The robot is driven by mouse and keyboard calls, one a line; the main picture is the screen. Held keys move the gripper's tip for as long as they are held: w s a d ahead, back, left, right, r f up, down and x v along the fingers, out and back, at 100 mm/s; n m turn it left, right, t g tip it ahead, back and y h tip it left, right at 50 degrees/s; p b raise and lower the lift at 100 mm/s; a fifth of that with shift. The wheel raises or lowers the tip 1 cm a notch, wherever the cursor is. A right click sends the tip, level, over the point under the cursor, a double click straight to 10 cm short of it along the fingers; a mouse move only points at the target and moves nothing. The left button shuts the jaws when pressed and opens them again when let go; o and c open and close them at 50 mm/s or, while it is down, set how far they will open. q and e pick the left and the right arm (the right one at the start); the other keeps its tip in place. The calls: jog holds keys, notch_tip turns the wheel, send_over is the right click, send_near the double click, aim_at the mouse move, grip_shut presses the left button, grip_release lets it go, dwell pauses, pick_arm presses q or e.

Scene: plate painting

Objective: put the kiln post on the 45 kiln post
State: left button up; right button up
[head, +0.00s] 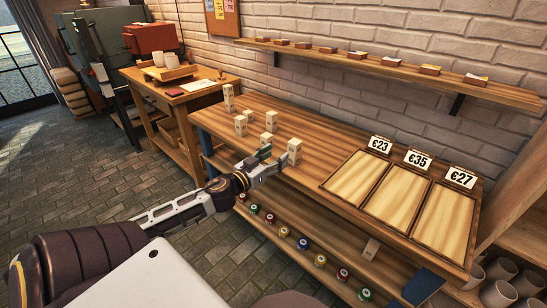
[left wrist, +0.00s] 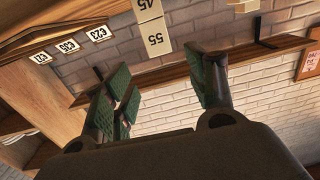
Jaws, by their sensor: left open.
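Several pale kiln posts stand on the wooden bench top in the head view, among them a tall one at the back left (head: 228,98). A tall pale column (head: 294,152) stands nearest my left gripper (head: 275,162). In the left wrist view, which is upside down, a block marked 55 (left wrist: 155,38) meets a block marked 45 (left wrist: 146,8); the 55 block appears to sit on the 45 one. My left gripper is open with green-padded fingers and looks empty, just beside the column. Numbers are too small to read in the head view. My right gripper is out of view.
Three framed panels (head: 403,203) with price cards lie on the right of the bench. A wall shelf (head: 390,68) holds several small pieces. Several paint jars (head: 303,244) stand on the lower shelf. A side table (head: 180,92) stands at the left.

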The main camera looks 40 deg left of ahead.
pick_arm(q)
jog(key=shift+s, duration=0.15)
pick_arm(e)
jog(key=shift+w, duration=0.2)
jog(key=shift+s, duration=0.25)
pick_arm(q)
jog(key=s+a+f+n+g+y, duration=0.1)
jog(key=s+f+g+y, duration=0.1)
jog(key=f, duration=0.8)
jog(key=s+a+f+n+g+y, duration=0.1)
jog(key=s+f+g, duration=0.2)
jog(key=f, duration=0.6)
jog(key=s+a+f+n+g+y, duration=0.1)
jog(key=s+a+f+g+y, duration=0.1)
jog(key=f, duration=0.8)
jog(key=s+d+f+m+g+h, duration=0.2)
jog(key=s+d+f+g, duration=0.2)
jog(key=s+d+f, duration=0.4)
jog(key=s+d+f+m+g+h, duration=0.2)
jog(key=s+d+f+g, duration=0.3)
jog(key=s+d+f, duration=0.4)
jog(key=d+f, duration=0.5)
jog(key=d, duration=0.2)
jog(key=shift+d+m+h, duration=0.2)
jog(key=shift+m+h, duration=0.1)
jog(key=shift+m, duration=0.1)
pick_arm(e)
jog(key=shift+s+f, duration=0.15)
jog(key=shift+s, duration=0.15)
